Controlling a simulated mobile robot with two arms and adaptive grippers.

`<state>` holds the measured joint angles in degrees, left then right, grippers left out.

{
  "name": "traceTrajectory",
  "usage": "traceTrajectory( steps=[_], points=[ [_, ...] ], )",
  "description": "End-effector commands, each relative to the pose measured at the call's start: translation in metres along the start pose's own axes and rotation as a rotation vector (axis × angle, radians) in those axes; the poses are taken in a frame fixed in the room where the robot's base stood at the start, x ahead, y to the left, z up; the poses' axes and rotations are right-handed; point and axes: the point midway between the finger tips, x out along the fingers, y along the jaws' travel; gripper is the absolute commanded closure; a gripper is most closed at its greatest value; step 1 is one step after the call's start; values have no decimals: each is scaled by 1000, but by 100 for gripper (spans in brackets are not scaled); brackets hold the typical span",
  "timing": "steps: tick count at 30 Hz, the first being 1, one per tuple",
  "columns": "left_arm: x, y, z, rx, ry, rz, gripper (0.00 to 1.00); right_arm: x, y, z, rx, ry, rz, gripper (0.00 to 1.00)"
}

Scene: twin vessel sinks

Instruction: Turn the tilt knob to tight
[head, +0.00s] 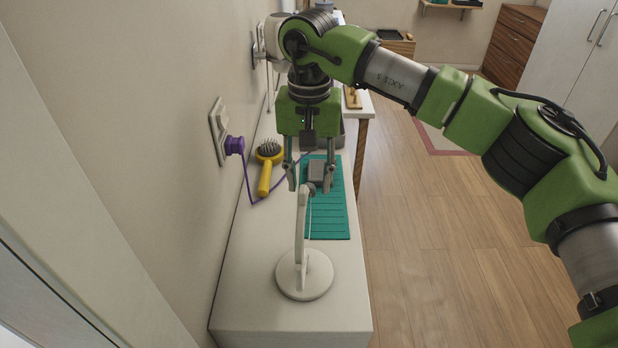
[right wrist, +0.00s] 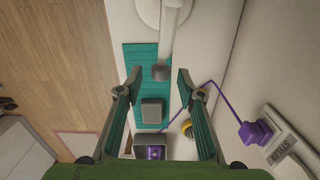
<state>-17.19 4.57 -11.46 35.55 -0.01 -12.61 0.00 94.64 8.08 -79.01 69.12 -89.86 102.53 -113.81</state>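A white stand with a round base (head: 305,276) stands on the white counter, its thin arm (head: 301,225) rising toward my right gripper. A small dark grey knob (right wrist: 160,72) sits at the arm's end. A grey block (right wrist: 152,111) shows just beyond the knob; it also shows in the head view (head: 316,171). I cannot tell whether they are joined. My right gripper (head: 310,186) is open and points down, its fingertips on either side of the knob with gaps showing in the right wrist view (right wrist: 158,79). No tight marking is readable. My left gripper is not in view.
A teal mat (head: 331,215) lies on the counter (head: 250,300). A yellow hairbrush (head: 266,175) lies left of it. A purple plug (head: 235,145) with a cord sits in the wall socket (head: 217,130). The counter's front is clear around the base.

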Motion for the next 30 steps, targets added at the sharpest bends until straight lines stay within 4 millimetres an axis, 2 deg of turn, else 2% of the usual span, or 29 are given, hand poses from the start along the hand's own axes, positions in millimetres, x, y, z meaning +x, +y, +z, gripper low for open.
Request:
traceTrajectory(
  steps=[5, 13, 14, 17, 18, 24, 30],
  points=[
    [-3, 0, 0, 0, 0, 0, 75, 11, 0, 0, 0, -1, 0, 65],
    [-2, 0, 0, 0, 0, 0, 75, 13, 0, 0, 0, 0, -1, 65],
    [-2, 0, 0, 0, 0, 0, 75, 13, 0, 0, 0, 0, -1, 70],
    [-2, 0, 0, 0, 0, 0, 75, 13, 0, 0, 0, 0, -1, 96],
    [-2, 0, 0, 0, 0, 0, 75, 13, 0, 0, 0, 0, -1, 100],
    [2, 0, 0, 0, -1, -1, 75, 15, 1, 0, 1, 0, -13, 100],
    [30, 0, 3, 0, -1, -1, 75, 22, 4, -1, 2, 0, -146, 100]
  ],
)
